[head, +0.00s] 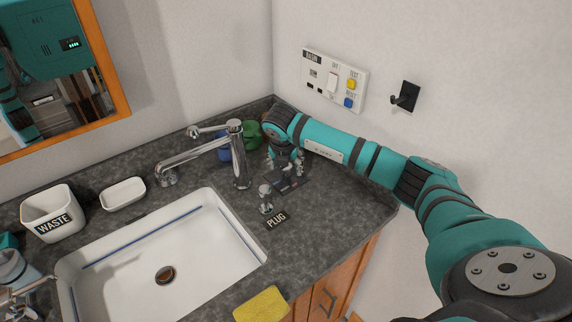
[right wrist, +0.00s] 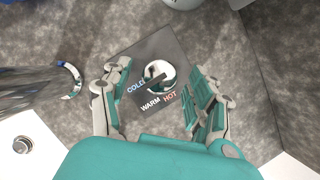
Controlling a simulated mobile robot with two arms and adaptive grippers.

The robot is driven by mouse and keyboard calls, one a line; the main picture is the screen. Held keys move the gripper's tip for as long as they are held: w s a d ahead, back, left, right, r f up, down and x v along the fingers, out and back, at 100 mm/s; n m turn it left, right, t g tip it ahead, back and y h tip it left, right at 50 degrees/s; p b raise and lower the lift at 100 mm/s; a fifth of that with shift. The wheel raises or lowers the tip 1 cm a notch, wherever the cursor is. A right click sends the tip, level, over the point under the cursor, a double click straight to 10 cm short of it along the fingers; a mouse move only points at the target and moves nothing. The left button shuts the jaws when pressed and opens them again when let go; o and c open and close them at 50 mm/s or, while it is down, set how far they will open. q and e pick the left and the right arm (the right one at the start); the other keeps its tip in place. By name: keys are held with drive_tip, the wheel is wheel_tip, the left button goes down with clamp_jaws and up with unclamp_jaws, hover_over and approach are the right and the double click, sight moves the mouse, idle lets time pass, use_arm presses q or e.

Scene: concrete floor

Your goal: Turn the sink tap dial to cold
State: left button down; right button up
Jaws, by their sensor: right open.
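The tap dial (right wrist: 160,76) is a round chrome knob with a dark bar. It sits on a dark plate (right wrist: 152,52) lettered COLD, WARM and HOT. The bar slants toward the side between COLD and WARM; its exact setting is hard to tell. My right gripper (right wrist: 155,90) is open above the plate, with one finger on each side of the dial; I cannot tell if either touches it. In the head view, this gripper (head: 285,170) points down beside the chrome tap (head: 238,155) and hides the dial. Part of my left gripper (head: 22,296) shows at the lower left edge.
The white sink (head: 215,262) is left of the dial. A chrome PLUG knob (head: 265,200) stands close in front. Blue (head: 224,151) and green (head: 250,134) items are behind the tap. A WASTE bin (head: 49,205), white dish (head: 123,194) and yellow sponge (head: 261,305) lie around the sink.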

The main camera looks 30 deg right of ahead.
drive_tip(key=v, duration=1.1)
drive_tip(key=shift+s+r, duration=0.15)
drive_tip(key=shift+r, duration=0.15)
drive_tip(key=shift+a, duration=0.1)
